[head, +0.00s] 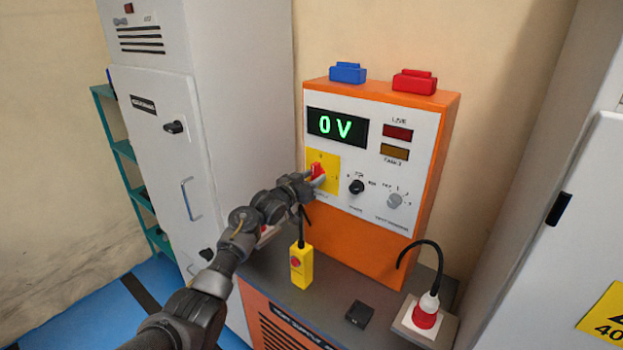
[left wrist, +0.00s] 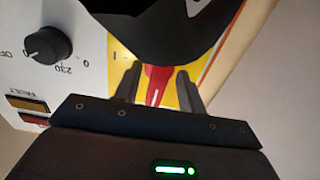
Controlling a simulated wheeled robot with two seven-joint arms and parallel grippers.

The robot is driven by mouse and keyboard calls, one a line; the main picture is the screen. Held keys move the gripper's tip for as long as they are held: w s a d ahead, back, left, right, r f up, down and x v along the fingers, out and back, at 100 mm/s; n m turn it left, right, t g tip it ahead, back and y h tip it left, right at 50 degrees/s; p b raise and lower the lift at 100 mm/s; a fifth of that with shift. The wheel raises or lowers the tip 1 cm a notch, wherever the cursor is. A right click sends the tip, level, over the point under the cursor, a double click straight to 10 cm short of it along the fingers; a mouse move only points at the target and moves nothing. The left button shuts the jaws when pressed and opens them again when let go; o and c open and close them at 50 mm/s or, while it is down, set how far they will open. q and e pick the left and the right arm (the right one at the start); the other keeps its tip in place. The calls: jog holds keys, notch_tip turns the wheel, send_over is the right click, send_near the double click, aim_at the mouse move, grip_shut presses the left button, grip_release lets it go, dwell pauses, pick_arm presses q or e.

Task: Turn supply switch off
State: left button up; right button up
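The supply switch has a red handle (head: 317,170) on a yellow plate (head: 329,160), on the front of an orange box with a white panel (head: 385,155). The red handle also shows in the left wrist view (left wrist: 157,88). My left gripper (head: 314,180) is at the switch, its two fingers (left wrist: 157,86) on either side of the handle. Narrow gaps show between fingers and handle, so it looks open around it. Part of the plate and the handle's far end are hidden by a dark part. The display (head: 337,127) reads 0 V in green. My right gripper is not in view.
A black knob (head: 356,187) and a grey knob (head: 395,200) sit right of the switch. A yellow pendant with a red button (head: 301,265) and a red plug (head: 426,312) are below. Grey cabinets (head: 160,150) stand left and right (head: 560,240).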

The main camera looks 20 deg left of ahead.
pick_arm(q)
jog(key=shift+s+a+f, duration=0.1)
jog(key=shift+s+a, duration=0.05)
jog(key=shift+s, duration=0.3)
jog(key=b+v, duration=0.2)
jog(key=v, duration=0.7)
jog(key=shift+s+b, duration=0.3)
jog(key=shift+s, duration=0.1)
jog(key=shift+a, duration=0.15)
